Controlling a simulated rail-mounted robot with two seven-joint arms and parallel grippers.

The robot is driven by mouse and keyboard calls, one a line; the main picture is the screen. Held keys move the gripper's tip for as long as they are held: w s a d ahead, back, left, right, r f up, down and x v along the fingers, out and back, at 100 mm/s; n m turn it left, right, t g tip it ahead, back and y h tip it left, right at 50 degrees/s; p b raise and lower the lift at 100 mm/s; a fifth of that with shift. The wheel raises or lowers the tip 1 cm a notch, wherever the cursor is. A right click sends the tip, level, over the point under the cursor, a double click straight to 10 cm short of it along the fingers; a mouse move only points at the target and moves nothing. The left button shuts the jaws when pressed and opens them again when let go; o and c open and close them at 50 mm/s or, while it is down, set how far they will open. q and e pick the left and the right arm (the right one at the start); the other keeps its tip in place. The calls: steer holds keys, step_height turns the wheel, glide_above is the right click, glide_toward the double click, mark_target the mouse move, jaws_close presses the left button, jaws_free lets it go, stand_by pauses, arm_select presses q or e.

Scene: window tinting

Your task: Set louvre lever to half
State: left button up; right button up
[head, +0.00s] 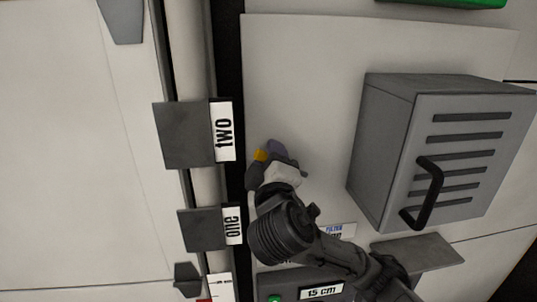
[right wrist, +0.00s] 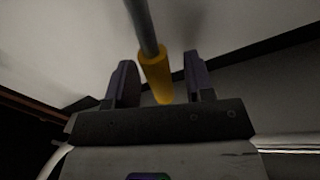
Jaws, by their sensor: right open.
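The louvre lever shows in the right wrist view as a grey rod with a yellow grip (right wrist: 156,75). In the head view only a small yellow piece of it (head: 261,155) shows at my right gripper (head: 268,162). My right gripper is open. In the right wrist view its two dark fingers (right wrist: 160,66) stand on either side of the yellow grip, with a visible gap on each side. The lever's pivot and any position marks for it cannot be made out. My left gripper is not in view.
A grey slatted box (head: 438,150) with a black handle (head: 428,190) juts out right of my right arm. Grey plates labelled "two" (head: 185,135) and "one" (head: 203,230) stand to the left. A "15 cm" label (head: 322,292) lies below. The pale panel above the gripper is clear.

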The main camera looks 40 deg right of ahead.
steer(key=shift+w, duration=0.1)
jaws_close()
stand_by(0.5)
